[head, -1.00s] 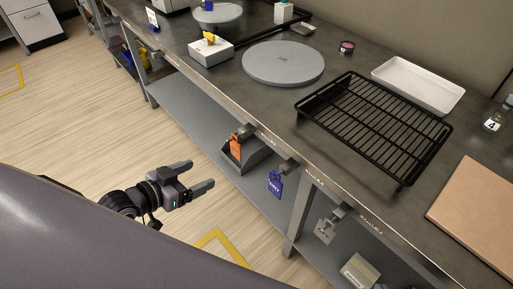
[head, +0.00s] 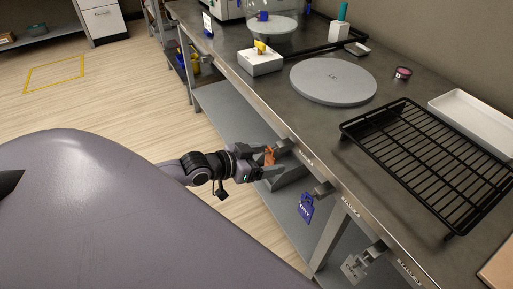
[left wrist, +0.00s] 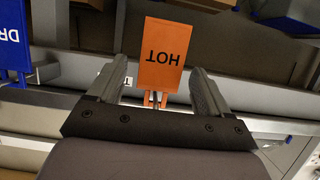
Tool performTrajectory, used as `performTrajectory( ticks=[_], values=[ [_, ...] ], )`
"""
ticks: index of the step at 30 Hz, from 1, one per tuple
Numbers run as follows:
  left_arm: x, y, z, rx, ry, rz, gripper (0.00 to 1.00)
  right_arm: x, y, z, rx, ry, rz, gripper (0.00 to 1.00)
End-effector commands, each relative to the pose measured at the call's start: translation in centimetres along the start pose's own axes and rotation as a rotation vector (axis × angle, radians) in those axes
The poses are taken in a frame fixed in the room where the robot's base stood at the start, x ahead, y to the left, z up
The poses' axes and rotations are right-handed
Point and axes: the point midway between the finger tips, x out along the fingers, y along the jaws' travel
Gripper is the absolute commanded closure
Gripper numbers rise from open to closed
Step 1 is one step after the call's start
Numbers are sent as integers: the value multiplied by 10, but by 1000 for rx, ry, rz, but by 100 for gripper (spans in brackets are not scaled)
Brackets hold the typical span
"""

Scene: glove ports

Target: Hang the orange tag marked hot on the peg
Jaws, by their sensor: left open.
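The orange tag marked HOT (head: 269,157) hangs at the bench's front edge, from a small grey holder (head: 283,146). In the left wrist view the tag (left wrist: 162,62) appears upside down, with its small orange loop at a thin metal peg (left wrist: 155,104). My left gripper (head: 273,163) is open, its two fingers on either side of the tag; in the left wrist view a gap shows beside each finger. The head view shows the tag partly covered by a finger. My right gripper is not in view.
A blue tag marked DRY (head: 306,208) hangs from another holder (head: 323,188), close to the right of my left gripper. A grey tag (head: 354,268) hangs further along. The bench edge (head: 262,105) and lower shelf (head: 232,112) are near the arm.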

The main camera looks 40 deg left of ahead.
Motion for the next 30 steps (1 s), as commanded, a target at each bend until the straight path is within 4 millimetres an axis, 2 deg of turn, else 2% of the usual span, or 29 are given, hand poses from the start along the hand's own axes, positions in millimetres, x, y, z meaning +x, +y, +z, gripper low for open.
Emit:
performTrajectory(
  ticks=[6,15,20,30],
  values=[
    [12,0,0,-1,1,1,21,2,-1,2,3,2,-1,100],
    [13,1,0,0,0,1,21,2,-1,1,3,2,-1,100],
    [13,1,0,0,0,1,73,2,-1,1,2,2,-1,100],
    [12,0,-3,0,0,1,76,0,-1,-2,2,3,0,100]
  ],
)
